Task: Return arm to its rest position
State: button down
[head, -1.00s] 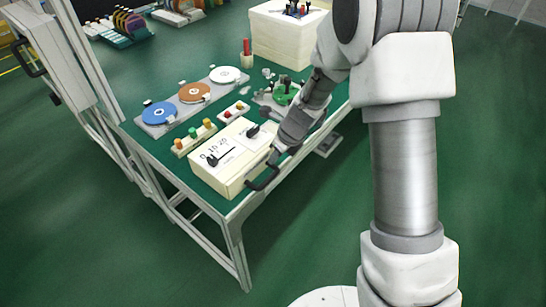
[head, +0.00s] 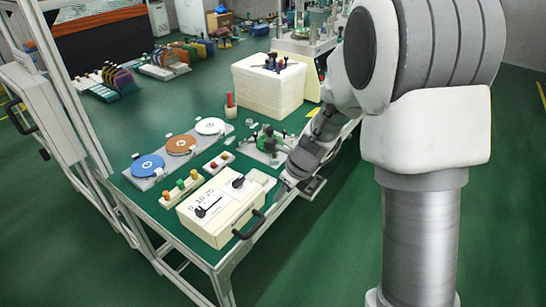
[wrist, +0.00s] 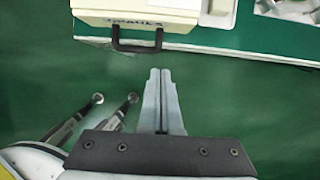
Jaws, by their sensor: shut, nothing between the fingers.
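My arm (head: 325,130) reaches down from the upper right in the head view. My gripper (wrist: 160,72) shows in the wrist view with its two grey fingers together and nothing between them. In the head view the gripper end (head: 284,188) is small and its fingers are hard to make out. It hangs near the table's front edge, just right of a cream box (head: 212,222) with a black handle (head: 250,226). In the wrist view the fingertips point at the same handle (wrist: 146,47), apart from it as far as I can tell.
Green floor is open at the front right. A grey cabinet (head: 42,115) stands left.

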jog(key=s+d+r+n+t+p, duration=0.1)
jog(key=s+d+r+n, duration=0.1)
jog(key=s+r+n, duration=0.45)
jog(key=s+d+r+n+p, duration=0.15)
jog(key=s+r+n, duration=0.25)
jog(key=r+n, duration=0.5)
jog(key=s+d+r+n+t+h+p, duration=0.1)
jog(key=s+d+r+n, duration=0.2)
jog(key=s+r+n, duration=0.1)
jog(key=s+d+r+n+h, duration=0.2)
jog(key=s+r+n, duration=0.3)
jog(key=s, duration=0.3)
jog(key=shift+s+d+n+t+p, duration=0.2)
jog(key=shift+d+n+t+p, duration=0.2)
jog(key=shift+d+n, duration=0.25)
jog(key=shift+d, duration=0.1)
